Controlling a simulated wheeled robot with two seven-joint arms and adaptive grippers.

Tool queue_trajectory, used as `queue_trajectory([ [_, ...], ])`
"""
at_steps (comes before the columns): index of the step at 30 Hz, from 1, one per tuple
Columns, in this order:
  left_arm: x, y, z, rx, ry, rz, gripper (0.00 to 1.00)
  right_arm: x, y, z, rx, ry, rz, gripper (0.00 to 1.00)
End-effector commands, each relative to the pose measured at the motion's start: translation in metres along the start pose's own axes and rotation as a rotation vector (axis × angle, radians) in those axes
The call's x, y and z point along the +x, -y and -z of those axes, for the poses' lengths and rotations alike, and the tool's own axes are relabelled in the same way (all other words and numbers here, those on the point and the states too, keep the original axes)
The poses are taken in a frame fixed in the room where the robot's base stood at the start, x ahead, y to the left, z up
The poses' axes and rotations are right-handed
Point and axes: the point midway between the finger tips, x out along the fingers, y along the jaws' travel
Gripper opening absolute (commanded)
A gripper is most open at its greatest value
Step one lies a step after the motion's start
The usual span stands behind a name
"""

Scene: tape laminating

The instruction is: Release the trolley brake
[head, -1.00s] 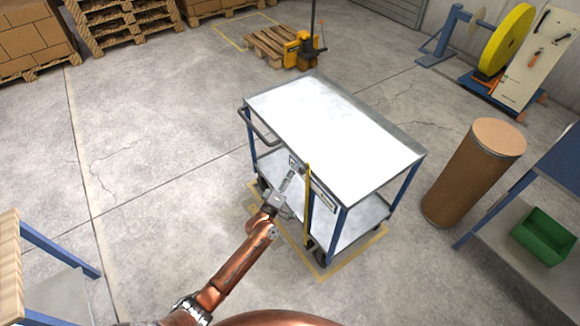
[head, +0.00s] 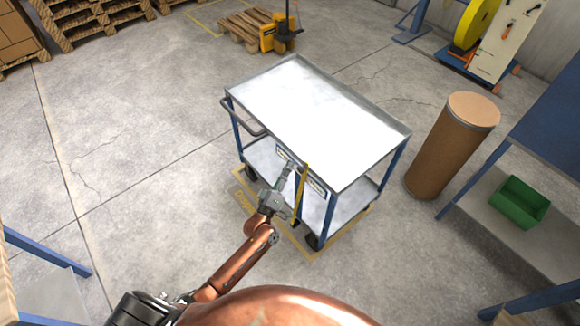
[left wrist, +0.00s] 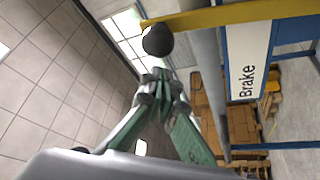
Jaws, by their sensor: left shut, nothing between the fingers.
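The trolley (head: 310,110) has a pale top shelf, a lower shelf and blue legs, and stands in the middle of the head view. A yellow brake lever (head: 300,190) hangs slanted on its near side. In the left wrist view the lever (left wrist: 235,17) crosses the top and bears a black knob (left wrist: 157,40). A white "Brake" label (left wrist: 247,60) is beside it. My left gripper (head: 290,167) is at the trolley's near side, just left of the lever. In the wrist view its shut, empty fingers (left wrist: 161,82) are just below the knob; contact is unclear. My right gripper is out of view.
A brown drum (head: 452,150) stands right of the trolley. A bench with a green bin (head: 520,202) is at the right. A pallet jack (head: 275,35) and pallets are behind. The floor left of the trolley is clear.

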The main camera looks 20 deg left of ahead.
Motion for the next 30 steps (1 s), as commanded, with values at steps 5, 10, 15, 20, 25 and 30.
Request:
queue_trajectory([
  [5,0.007,-0.002,0.018,0.003,0.001,-0.004,0.00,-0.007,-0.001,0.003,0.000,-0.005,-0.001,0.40],
  [10,-0.005,0.001,0.034,-0.001,0.008,0.003,0.00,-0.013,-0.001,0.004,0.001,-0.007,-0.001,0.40],
  [15,-0.044,0.000,0.034,-0.002,0.007,0.001,0.00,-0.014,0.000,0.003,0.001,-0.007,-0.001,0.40],
  [20,-0.071,-0.001,0.034,-0.001,0.006,0.000,0.00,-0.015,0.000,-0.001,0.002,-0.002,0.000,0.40],
  [25,-0.086,-0.001,0.034,-0.001,0.006,-0.001,0.00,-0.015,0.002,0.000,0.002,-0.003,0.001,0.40],
  [30,-0.089,-0.002,0.034,-0.001,0.005,-0.002,0.00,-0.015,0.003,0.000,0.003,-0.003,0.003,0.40],
])
